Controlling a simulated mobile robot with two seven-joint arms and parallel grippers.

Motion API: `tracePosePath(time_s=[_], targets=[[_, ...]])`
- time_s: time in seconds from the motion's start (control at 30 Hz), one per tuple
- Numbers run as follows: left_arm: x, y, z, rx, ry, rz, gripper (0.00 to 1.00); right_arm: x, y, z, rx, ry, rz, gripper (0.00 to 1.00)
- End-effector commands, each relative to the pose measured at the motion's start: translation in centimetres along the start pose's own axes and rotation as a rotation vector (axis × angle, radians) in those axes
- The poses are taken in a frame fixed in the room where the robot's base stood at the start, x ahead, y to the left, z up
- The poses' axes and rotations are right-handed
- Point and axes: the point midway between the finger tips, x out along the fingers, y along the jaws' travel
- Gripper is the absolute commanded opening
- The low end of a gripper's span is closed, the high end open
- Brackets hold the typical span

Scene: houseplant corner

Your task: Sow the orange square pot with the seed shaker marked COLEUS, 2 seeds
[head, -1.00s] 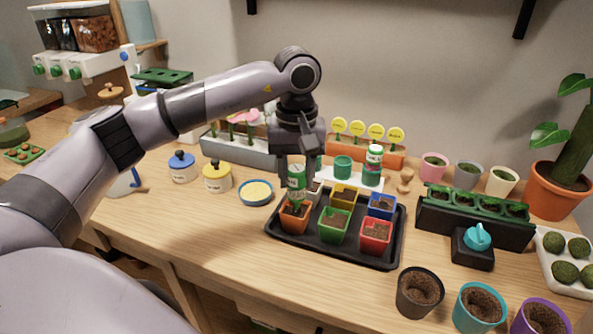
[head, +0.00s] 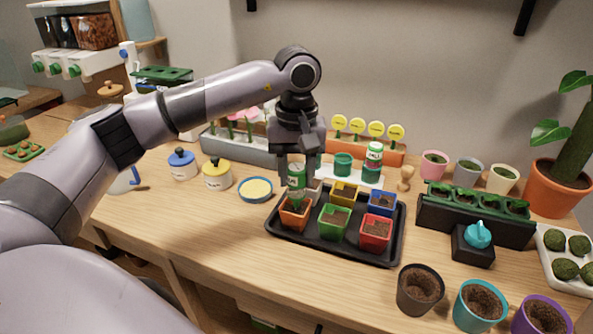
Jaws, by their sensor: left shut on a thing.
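The orange square pot (head: 294,219) holds soil and stands at the front left of the black tray (head: 345,253). My left gripper (head: 297,168) is shut on a green and white seed shaker (head: 297,178), just above the orange pot. The shaker's narrow green end points down at the pot; its lettering is too small to read. Whether the tip touches the soil, and whether seeds lie there, I cannot tell. Another shaker (head: 373,160) stands on a white holder (head: 357,182) behind the tray, beside a green cup (head: 343,164). My right gripper is not in view.
Green (head: 333,223), red (head: 375,233), yellow (head: 344,194) and blue (head: 382,204) square pots share the tray. A shallow dish (head: 255,189) and lidded jars (head: 217,174) stand left. Round pots (head: 420,289) line the front right. Bare wood lies left of the tray.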

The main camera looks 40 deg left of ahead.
Motion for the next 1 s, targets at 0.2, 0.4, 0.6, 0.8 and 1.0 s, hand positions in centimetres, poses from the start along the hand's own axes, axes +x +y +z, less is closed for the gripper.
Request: tracePosePath(time_s=[0.2, 0.4, 0.6, 0.8, 1.0], targets=[[0.33, 0.00, 0.00, 0.000, 0.000, 0.000, 0.09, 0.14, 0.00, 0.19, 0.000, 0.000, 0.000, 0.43], [0.57, -0.01, 0.00, 0.000, 0.000, 0.000, 0.09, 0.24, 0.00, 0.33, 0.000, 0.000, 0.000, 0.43], [0.63, -0.01, -0.01, 0.000, 0.000, 0.000, 0.09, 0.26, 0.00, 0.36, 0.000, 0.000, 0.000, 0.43], [0.65, -0.01, -0.01, 0.000, 0.000, 0.000, 0.09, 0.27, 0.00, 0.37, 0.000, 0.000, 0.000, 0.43], [0.76, -0.01, 0.00, 0.000, 0.000, 0.000, 0.09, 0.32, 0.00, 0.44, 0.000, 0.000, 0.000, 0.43]])
